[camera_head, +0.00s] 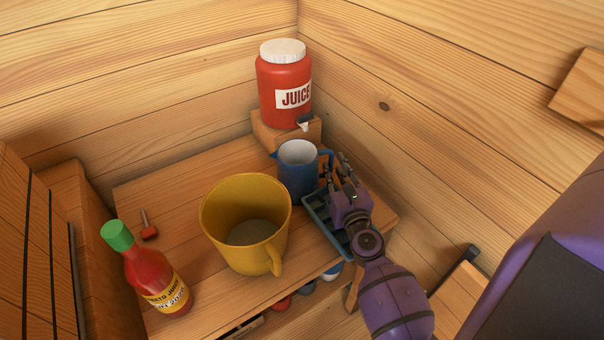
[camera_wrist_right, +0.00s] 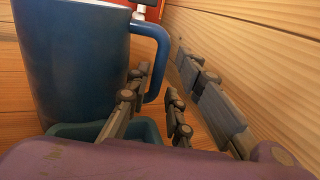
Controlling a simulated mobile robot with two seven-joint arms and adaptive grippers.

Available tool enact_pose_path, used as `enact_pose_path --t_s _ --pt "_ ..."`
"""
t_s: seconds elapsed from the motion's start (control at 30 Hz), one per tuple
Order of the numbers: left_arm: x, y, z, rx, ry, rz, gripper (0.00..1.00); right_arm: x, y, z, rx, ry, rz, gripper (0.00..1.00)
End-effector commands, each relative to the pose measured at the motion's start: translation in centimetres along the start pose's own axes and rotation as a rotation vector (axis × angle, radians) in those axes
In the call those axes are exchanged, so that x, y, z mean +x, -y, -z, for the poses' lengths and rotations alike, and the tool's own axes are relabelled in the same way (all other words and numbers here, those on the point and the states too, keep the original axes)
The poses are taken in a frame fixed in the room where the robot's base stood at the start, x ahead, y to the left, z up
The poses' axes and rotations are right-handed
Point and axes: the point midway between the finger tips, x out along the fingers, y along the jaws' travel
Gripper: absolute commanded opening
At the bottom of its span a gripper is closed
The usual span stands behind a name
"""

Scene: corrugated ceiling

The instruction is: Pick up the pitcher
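The blue pitcher (camera_head: 297,178), pale inside, stands upright on the wooden table in front of the juice jar. Its handle (camera_head: 328,160) points right, toward my right gripper (camera_head: 345,172). In the right wrist view the pitcher (camera_wrist_right: 75,65) fills the left side, and its handle (camera_wrist_right: 164,60) reaches in ahead of the fingers. My right gripper (camera_wrist_right: 172,95) is open, with its fingers spread and the lower handle appearing in the gap between them. I cannot tell whether any finger touches it. My left gripper is not in view.
A teal tray (camera_head: 322,222) lies under my right gripper. A large yellow mug (camera_head: 220,225) stands left of the pitcher, and a red sauce bottle (camera_head: 150,270) at front left. A red juice dispenser (camera_head: 283,85) sits on a wooden block behind. A wooden wall (camera_head: 430,120) rises close at right.

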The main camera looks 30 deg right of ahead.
Motion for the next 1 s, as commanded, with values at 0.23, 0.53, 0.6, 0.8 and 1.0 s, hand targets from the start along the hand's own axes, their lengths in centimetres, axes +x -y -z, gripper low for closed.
enact_pose_path --t_s 0.23,0.53,0.6,0.8,1.0 --pt "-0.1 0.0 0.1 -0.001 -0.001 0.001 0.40 3.0 -0.1 0.0 0.000 0.001 0.000 0.21" --pt "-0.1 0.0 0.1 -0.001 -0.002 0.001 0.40 3.1 -0.1 0.1 -0.001 0.000 0.000 0.14" --pt "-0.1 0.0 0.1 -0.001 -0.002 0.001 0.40 3.1 -0.1 0.1 -0.001 0.000 0.000 0.05" --pt "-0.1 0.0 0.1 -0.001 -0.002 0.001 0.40 3.1 -0.1 0.1 -0.001 0.000 -0.001 0.00" --pt "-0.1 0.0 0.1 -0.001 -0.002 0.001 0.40 3.1 -0.1 0.1 -0.001 0.000 -0.001 0.00"
